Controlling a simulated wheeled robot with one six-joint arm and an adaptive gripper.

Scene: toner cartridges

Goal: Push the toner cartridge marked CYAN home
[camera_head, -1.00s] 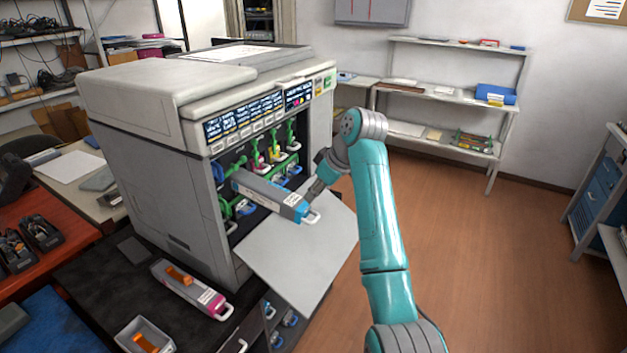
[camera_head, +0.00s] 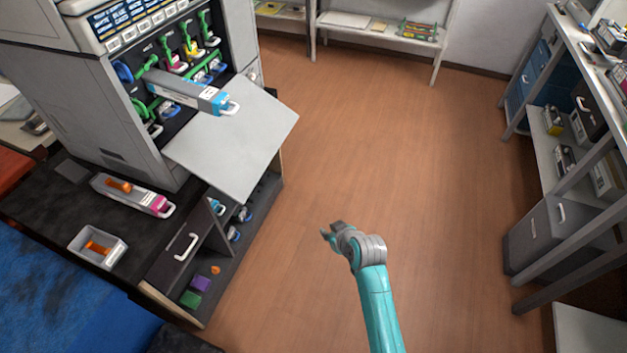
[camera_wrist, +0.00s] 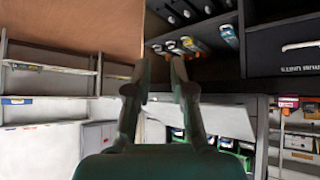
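In the head view the cyan-banded toner cartridge (camera_head: 190,93), a grey bar with a cyan end and white handle, sticks far out of a slot in the printer (camera_head: 85,75). It rests tilted slightly down, above the lowered front door (camera_head: 235,140). No readable CYAN marking shows at this size. My gripper (camera_head: 332,231) is away from it, lower right, over bare floor. In the wrist view my gripper (camera_wrist: 160,64) has its two fingers apart with nothing visible between them. The slot's inside is hidden.
A magenta-ended cartridge (camera_head: 130,194) and a white tray (camera_head: 98,251) with an orange piece lie on the dark cabinet top. The cabinet has an open compartment with several items. A shelving unit stands right; floor between is clear. The wrist view is upside down.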

